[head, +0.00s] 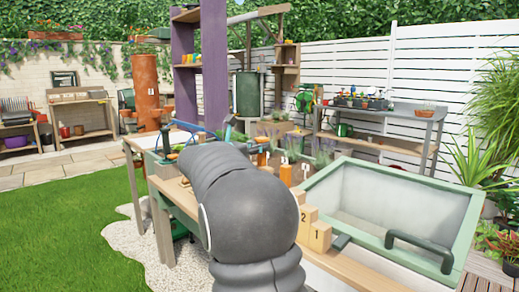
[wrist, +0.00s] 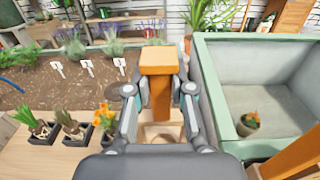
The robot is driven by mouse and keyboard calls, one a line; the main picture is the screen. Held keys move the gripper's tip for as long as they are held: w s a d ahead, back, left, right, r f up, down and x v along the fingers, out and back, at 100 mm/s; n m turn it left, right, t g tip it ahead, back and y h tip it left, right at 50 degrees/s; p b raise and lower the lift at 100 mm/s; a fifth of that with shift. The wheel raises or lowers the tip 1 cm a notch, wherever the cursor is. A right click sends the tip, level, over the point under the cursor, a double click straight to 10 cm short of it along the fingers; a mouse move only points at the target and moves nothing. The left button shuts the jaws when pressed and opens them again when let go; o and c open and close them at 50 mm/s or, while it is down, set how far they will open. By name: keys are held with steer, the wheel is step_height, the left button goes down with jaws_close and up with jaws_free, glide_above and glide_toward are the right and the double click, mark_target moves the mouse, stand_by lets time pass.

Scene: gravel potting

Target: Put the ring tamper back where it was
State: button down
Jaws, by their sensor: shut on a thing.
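In the wrist view, my gripper (wrist: 160,92) is shut on an orange-brown wooden piece with a square top, which I take to be the ring tamper (wrist: 160,62). It stands upright between the two fingers. Its lower end is partly hidden by the gripper, so I cannot tell whether it touches the wooden bench (wrist: 60,155) below. In the head view my grey arm covers the gripper, and I cannot make out the held piece with certainty.
A green-rimmed pale tub (wrist: 219,105) is close on the right, with a small potted plant (wrist: 248,125) inside. A soil bed (wrist: 60,88) with white markers lies left. Black pots (wrist: 72,132) stand at front left. Numbered wooden blocks (head: 319,236) stand beside the tub.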

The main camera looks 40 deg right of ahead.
steer(key=shift+f, duration=0.15)
steer(key=c, duration=1)
jaws_free()
steer(key=a, duration=0.8)
steer(key=s+a, duration=0.1)
steer(key=a, duration=0.3)
steer(key=shift+r+b, duration=0.2)
steer(key=shift+b, duration=0.15)
